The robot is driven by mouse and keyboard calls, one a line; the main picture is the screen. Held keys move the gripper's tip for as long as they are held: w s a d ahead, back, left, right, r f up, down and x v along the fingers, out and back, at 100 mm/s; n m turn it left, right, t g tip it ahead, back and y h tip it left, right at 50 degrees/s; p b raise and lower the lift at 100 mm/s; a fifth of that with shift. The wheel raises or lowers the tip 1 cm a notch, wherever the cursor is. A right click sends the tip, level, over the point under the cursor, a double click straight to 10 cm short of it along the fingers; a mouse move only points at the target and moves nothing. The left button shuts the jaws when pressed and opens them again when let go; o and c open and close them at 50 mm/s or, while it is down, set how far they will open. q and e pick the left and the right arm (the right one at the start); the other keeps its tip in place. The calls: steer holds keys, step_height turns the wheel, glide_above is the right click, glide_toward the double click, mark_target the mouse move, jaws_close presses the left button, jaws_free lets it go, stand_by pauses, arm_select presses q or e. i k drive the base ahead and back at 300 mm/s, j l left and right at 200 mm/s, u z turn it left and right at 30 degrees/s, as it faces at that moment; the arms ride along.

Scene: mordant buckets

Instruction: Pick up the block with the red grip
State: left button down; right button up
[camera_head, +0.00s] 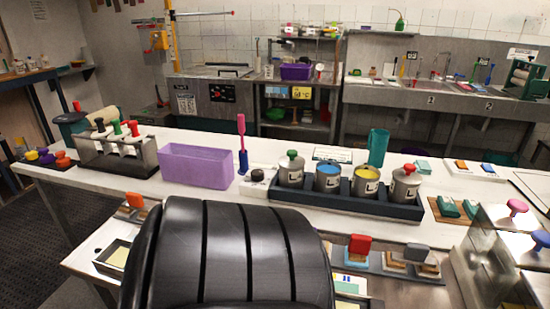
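A block with a red grip (359,244) stands on the near bench, just right of the large black ribbed shape in the foreground. A block with an orange grip (135,200) stands on the near bench at the left. Neither of my grippers is in view, so none shows near the block.
The black ribbed shape covers the middle foreground. A lilac bin (196,166) and a stamp rack (112,158) stand left.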

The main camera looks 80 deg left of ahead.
mark_target(359, 246)
steer(key=u, duration=2.6)
